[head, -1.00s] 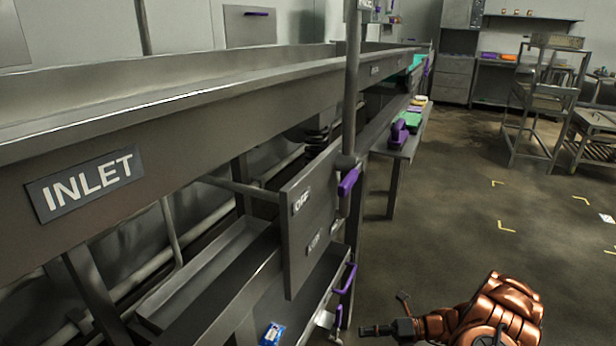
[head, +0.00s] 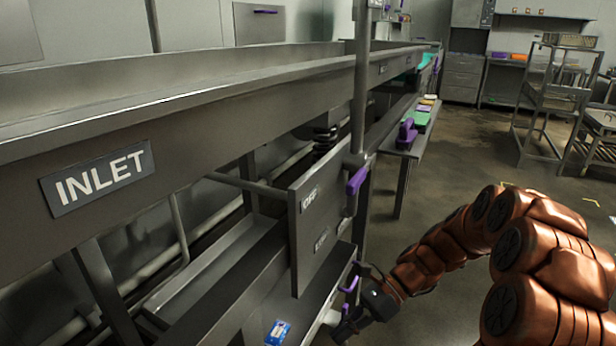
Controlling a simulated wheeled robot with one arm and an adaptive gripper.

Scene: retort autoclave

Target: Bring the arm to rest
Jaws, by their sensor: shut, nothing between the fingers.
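My copper-coloured arm (head: 440,245) reaches in from the right edge and bends down toward the lower middle. My gripper (head: 347,328) is the dark end piece at the bottom, pointing down and left. It is shut, with nothing seen in it. It appears beside the lower shelf's right end, close to a purple handle (head: 350,279); whether it touches anything there I cannot tell.
A long steel trough with an INLET sign (head: 98,180) runs along the left. A hanging panel (head: 322,226) with a purple handle (head: 356,181) stands left of my arm. A blue packet (head: 277,332) lies low down. Open floor (head: 470,130) lies beyond my arm.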

